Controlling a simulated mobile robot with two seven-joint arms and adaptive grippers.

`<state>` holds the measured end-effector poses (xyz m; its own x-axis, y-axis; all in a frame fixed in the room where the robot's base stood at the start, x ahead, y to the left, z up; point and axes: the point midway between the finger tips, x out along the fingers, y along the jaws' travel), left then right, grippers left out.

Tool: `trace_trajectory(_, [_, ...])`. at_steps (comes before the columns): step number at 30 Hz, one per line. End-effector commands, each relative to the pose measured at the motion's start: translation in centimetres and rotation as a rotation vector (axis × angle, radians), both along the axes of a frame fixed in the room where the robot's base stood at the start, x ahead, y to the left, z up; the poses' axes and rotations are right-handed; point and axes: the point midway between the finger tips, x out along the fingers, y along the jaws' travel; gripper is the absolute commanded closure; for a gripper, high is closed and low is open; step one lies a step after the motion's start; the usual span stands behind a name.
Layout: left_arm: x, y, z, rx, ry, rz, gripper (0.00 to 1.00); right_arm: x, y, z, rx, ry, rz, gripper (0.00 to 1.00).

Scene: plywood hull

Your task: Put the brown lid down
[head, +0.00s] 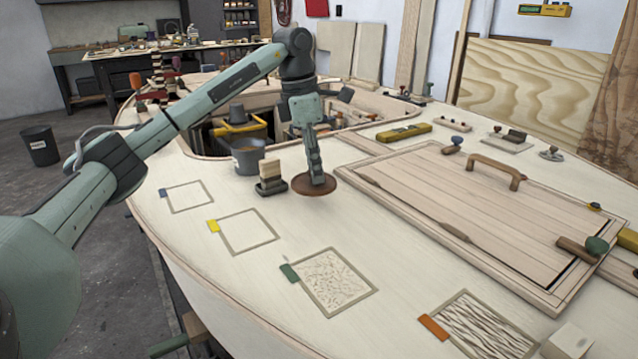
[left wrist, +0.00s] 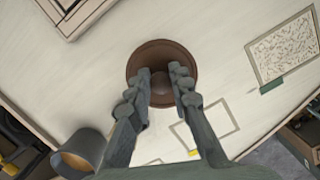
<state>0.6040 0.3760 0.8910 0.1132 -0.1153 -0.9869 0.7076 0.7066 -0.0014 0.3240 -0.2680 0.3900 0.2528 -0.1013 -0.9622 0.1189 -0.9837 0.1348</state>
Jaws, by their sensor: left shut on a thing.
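The brown lid (head: 306,187) is a round, flat disc on the pale plywood deck, or just above it; I cannot tell whether it touches. My left gripper (head: 318,178) points down over it and is shut on its middle. In the left wrist view the lid (left wrist: 158,48) shows behind the fingers of my left gripper (left wrist: 161,80), which close on its small central knob. The fingers hide part of the knob. My right gripper is not in view.
Left of the lid stand a stack of small blocks (head: 270,175) and a grey pot (head: 247,155). Behind is an open hatch well. Marked squares (head: 243,231) lie in front on clear deck. A slatted hatch panel with a handle (head: 497,168) lies to the right.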

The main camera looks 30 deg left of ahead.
Motion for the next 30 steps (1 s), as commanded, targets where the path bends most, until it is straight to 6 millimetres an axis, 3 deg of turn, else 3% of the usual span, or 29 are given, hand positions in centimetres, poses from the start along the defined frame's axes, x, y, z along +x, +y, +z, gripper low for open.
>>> trace_trajectory(5, [0.8,-0.4,-0.8,0.001,0.001,0.000,0.97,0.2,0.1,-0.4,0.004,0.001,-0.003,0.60])
trace_trajectory(14, [0.7,-0.4,-4.5,0.002,0.002,0.000,0.97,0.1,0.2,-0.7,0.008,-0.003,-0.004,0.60])
trace_trajectory(25, [0.8,-0.4,-5.0,0.001,0.000,0.000,0.97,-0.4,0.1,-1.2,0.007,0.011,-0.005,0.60])
trace_trajectory(26, [0.8,-0.4,-4.9,0.002,0.000,-0.001,0.78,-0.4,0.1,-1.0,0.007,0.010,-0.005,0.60])
trace_trajectory(30, [0.8,-0.4,-4.9,0.002,0.000,-0.001,0.60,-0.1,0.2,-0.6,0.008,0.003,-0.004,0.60])
